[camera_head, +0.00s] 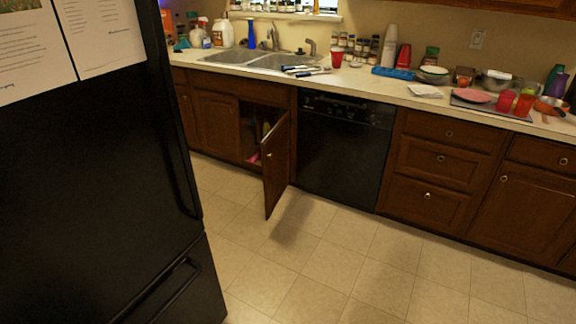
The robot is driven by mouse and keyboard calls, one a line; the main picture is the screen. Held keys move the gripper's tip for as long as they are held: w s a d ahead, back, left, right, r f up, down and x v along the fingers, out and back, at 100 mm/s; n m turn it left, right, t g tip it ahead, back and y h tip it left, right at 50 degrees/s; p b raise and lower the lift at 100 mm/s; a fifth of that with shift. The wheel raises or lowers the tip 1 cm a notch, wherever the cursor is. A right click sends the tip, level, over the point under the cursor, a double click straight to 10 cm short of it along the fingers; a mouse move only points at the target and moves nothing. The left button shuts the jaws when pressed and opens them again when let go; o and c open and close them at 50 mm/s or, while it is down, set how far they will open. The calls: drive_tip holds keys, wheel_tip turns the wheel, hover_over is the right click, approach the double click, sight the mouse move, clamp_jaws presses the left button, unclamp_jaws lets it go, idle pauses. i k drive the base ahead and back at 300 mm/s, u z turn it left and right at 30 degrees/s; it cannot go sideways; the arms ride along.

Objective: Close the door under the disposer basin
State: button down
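A brown wooden cabinet door (276,166) stands open under the double sink, swung out over the floor, with its hinge side at the right, beside the dishwasher. A small round knob (269,155) shows on the door. The dark cabinet opening (254,133) behind it holds a few items, among them something yellow and something pink. The metal sink has a left basin (230,56) and a right basin (270,62); I cannot tell which one has the disposer. My gripper is not in view.
A tall black refrigerator (90,180) fills the left foreground. A black dishwasher (345,145) stands right of the open door. The tiled floor (330,265) in front is clear. Bottles, jars, cups and dishes crowd the countertop (385,88).

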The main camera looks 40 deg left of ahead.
sight(275, 146)
drive_tip(key=u, duration=1.35)
drive_tip(key=i, duration=1)
drive_tip(key=u, duration=0.05)
drive_tip(key=k, duration=0.55)
drive_tip(key=z, duration=0.45)
drive_tip(key=i, duration=1.1)
drive_tip(key=u, duration=0.6)
